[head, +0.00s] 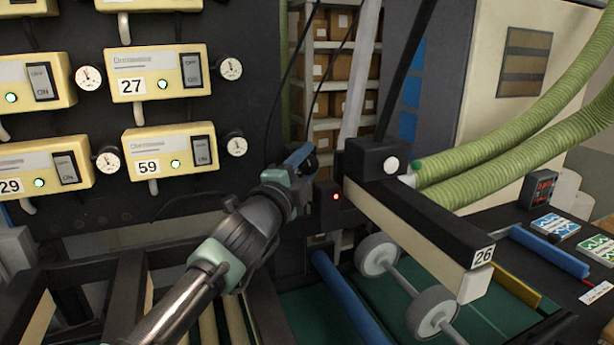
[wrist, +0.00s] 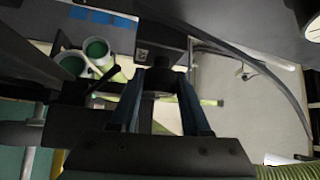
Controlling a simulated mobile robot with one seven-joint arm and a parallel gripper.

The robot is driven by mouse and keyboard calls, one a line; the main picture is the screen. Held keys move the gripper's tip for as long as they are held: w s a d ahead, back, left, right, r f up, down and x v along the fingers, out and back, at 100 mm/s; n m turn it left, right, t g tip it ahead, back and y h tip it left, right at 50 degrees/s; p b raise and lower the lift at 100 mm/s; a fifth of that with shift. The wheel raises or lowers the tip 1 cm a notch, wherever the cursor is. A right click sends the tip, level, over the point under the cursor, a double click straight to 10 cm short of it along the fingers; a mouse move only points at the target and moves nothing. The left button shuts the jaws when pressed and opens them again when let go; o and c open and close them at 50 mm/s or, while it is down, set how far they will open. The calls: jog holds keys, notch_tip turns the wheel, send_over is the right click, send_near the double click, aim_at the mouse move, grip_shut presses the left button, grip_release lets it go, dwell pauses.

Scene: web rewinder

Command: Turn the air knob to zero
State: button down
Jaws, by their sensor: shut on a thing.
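In the head view my gripper (head: 301,156) is at the left side of the black block (head: 368,158) of the arm labelled 26. In the wrist view my gripper (wrist: 161,92) has its two blue-grey fingers on either side of a dark round knob (wrist: 158,76). This looks like the air knob, and the fingers are shut on it. The knob's markings and pointer cannot be made out. In the head view the knob is hidden behind my gripper.
Yellow control boxes (head: 160,74) with switches and small gauges (head: 231,69) cover the dark panel at left. A red light (head: 336,196) glows just below my gripper. Green hoses (head: 510,140) run at right. Rollers (head: 376,255) sit below the block.

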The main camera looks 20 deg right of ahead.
jog(key=shift+c, duration=1.9)
grip_release()
jog(key=shift+s+a+f, duration=0.2)
jog(key=shift+s+a, duration=0.1)
jog(key=shift+a, duration=0.05)
jog(key=b+v, duration=0.5)
jog(key=v, duration=0.7)
